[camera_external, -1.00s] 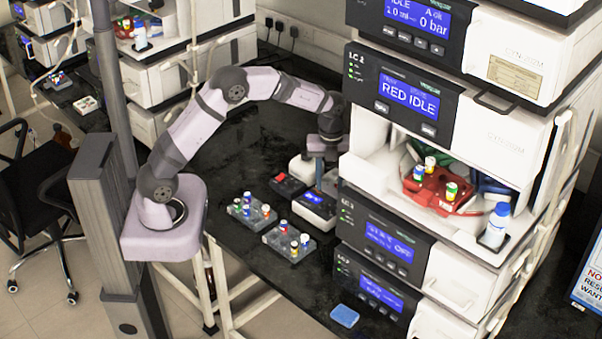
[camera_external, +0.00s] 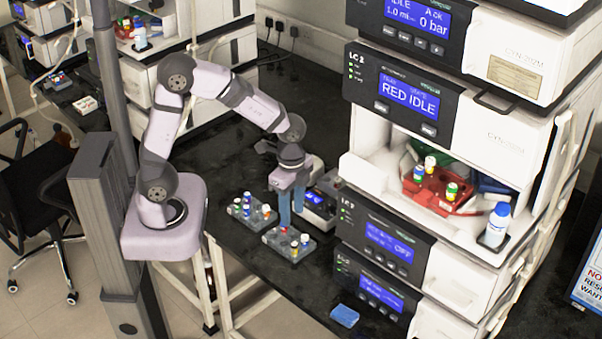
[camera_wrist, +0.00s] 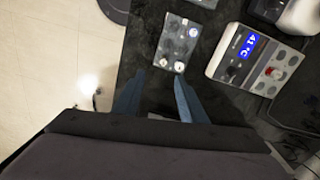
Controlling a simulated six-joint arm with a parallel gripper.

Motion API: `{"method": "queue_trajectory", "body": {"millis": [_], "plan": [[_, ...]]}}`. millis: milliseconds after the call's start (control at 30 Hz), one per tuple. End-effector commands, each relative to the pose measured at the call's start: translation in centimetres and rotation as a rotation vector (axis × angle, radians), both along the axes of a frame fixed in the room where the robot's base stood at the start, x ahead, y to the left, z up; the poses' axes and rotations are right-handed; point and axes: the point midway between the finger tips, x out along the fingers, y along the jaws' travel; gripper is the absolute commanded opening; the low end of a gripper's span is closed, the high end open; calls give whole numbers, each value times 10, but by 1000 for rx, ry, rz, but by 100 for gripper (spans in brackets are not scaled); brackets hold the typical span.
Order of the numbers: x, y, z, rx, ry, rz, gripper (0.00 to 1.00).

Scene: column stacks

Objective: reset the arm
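My gripper (camera_external: 291,210) hangs pointing down above the black bench, near the right vial rack and just in front of the display device. In the wrist view its two blue fingers (camera_wrist: 154,95) are spread apart with nothing between them. My arm is bent up and over from its base at the left. In the external view the fingers hide part of the right rack.
Two grey racks with capped vials stand on the bench, the left one (camera_external: 244,216) and the right one (camera_external: 275,239). A device with a blue display (camera_external: 318,203) stands behind. The tall instrument stack (camera_external: 385,200), holding a red vial tray (camera_external: 424,196), rises at the right. A blue block (camera_external: 344,316) lies in front.

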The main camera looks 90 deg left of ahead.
Motion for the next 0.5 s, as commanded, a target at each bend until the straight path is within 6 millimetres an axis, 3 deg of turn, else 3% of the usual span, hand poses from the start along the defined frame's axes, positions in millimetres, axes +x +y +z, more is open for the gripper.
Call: {"method": "queue_trajectory", "body": {"millis": [200,333,500], "plan": [[-61,-39,-3,-2,-1,347,38],[-87,-51,-8,-2,1,498,38],[-105,-58,-12,-2,1,604,38]]}}
